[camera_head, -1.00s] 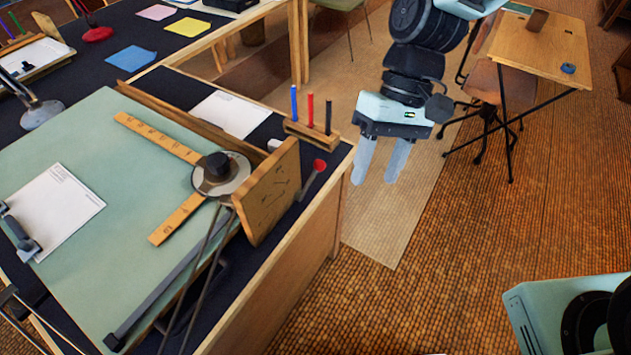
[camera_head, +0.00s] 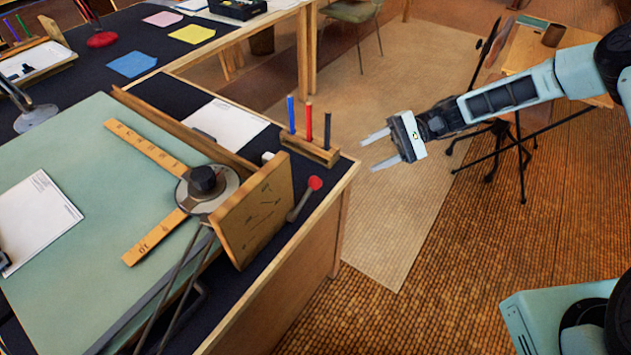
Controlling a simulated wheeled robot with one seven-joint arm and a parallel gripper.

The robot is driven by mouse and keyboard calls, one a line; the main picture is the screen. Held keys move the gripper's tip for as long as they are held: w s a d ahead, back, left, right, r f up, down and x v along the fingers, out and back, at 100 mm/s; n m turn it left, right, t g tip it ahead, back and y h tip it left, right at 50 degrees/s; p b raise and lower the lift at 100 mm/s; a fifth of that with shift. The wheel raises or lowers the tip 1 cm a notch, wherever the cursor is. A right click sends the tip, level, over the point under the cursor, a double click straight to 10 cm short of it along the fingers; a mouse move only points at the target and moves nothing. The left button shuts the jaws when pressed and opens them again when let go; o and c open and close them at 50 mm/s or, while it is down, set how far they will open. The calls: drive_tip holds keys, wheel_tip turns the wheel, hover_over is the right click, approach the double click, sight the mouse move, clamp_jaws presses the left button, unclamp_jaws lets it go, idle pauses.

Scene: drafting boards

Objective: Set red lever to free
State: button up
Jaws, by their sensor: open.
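The red lever (camera_head: 314,184) has a round red knob on a short grey arm. It stands at the right side of the wooden panel (camera_head: 254,210) on the drafting board's edge, its knob up and tilted to the right. Dark marks on the panel are too small to read. My gripper (camera_head: 370,152) is open and empty, its two fingers pointing left. It hangs over the floor to the right of the desk, apart from the lever and to its upper right in the picture.
A wooden holder (camera_head: 309,148) with blue, red and black pens stands on the desk corner just behind the lever. A drafting board (camera_head: 110,245) with a ruler arm (camera_head: 158,240) lies left. A small desk (camera_head: 525,55) stands at the right. Floor between is clear.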

sight(316, 183)
drive_tip(key=p+x, duration=0.2)
drive_tip(key=x, duration=1.3)
drive_tip(key=shift+a+f+p, duration=0.1)
drive_tip(key=shift+a+p, duration=0.2)
drive_tip(key=shift+p, duration=0.1)
